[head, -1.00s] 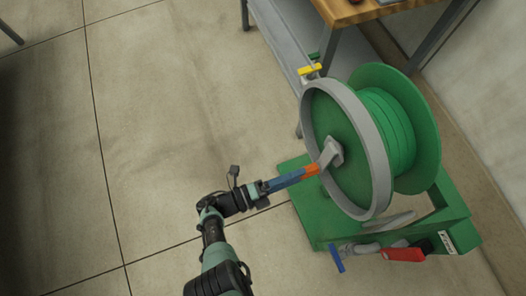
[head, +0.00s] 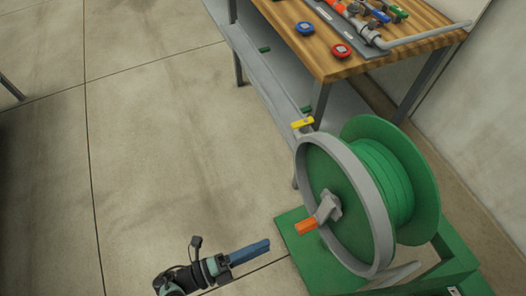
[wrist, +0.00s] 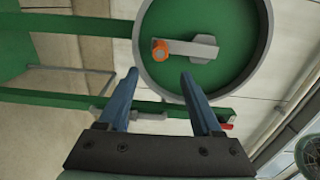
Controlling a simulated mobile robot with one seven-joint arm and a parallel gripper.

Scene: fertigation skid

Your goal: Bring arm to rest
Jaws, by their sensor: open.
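My gripper (head: 262,247) is at the lower middle of the head view, with its blue fingers pointing right toward the green hose reel (head: 392,190). In the wrist view my gripper (wrist: 158,80) shows its two blue fingers apart with nothing between them. The reel's crank (head: 328,208) has an orange handle (head: 306,226), which stands clear of the fingertips. In the wrist view the orange handle (wrist: 160,49) appears just beyond the gap between the fingers. Most of my arm is below the head view's edge.
A wooden workbench (head: 345,68) with pipe fittings, a blue gauge (head: 305,28) and a red gauge (head: 341,50) stands behind the reel. A grey lower shelf (head: 262,75) runs below it. The reel's green base (head: 300,245) sits on the floor. Open floor (head: 150,130) lies to the left.

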